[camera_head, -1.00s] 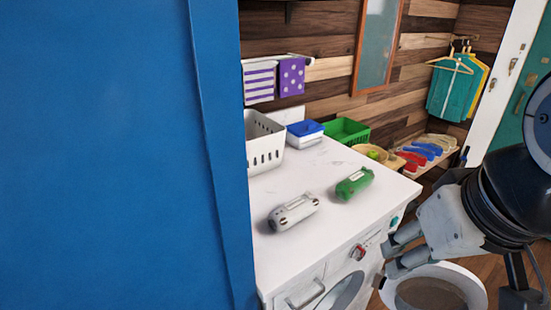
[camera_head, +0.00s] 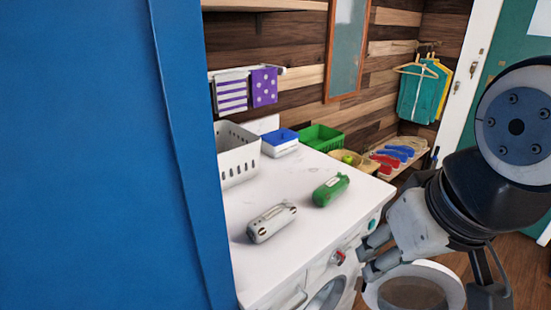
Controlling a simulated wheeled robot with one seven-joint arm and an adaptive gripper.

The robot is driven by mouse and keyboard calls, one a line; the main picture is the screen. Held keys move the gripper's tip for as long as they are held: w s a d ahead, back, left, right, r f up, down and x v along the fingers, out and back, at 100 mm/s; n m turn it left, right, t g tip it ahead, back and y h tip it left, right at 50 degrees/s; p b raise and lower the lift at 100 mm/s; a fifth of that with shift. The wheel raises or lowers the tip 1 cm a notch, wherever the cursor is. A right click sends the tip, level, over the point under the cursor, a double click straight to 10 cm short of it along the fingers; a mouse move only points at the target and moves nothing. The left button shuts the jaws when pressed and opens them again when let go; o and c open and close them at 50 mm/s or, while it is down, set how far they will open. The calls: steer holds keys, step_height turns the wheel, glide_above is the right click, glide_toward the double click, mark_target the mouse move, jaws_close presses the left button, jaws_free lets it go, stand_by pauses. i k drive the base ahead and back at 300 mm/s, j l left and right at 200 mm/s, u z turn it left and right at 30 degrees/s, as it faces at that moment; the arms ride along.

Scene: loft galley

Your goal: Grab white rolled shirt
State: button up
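The white rolled shirt (camera_head: 271,222) looks like a pale grey-white roll and lies on its side on the white washing machine top (camera_head: 285,185), near its front left. A green roll (camera_head: 331,190) of similar shape lies behind it to the right. My gripper (camera_head: 368,262) is at the right, in front of the machine's front face and apart from both rolls. Its two fingers point left with a gap between them, and nothing shows between them.
A tall blue panel (camera_head: 85,150) fills the left side. A white basket (camera_head: 237,155), a blue-lidded box (camera_head: 280,142) and a green basket (camera_head: 322,138) stand at the back of the top. The round door (camera_head: 415,270) is open below my gripper.

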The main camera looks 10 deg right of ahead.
mark_target(263, 227)
steer(key=i+l+u, duration=0.15)
steer(key=u, duration=0.35)
steer(key=i+l+u, duration=0.3)
steer(key=u, duration=0.2)
steer(key=i, duration=0.05)
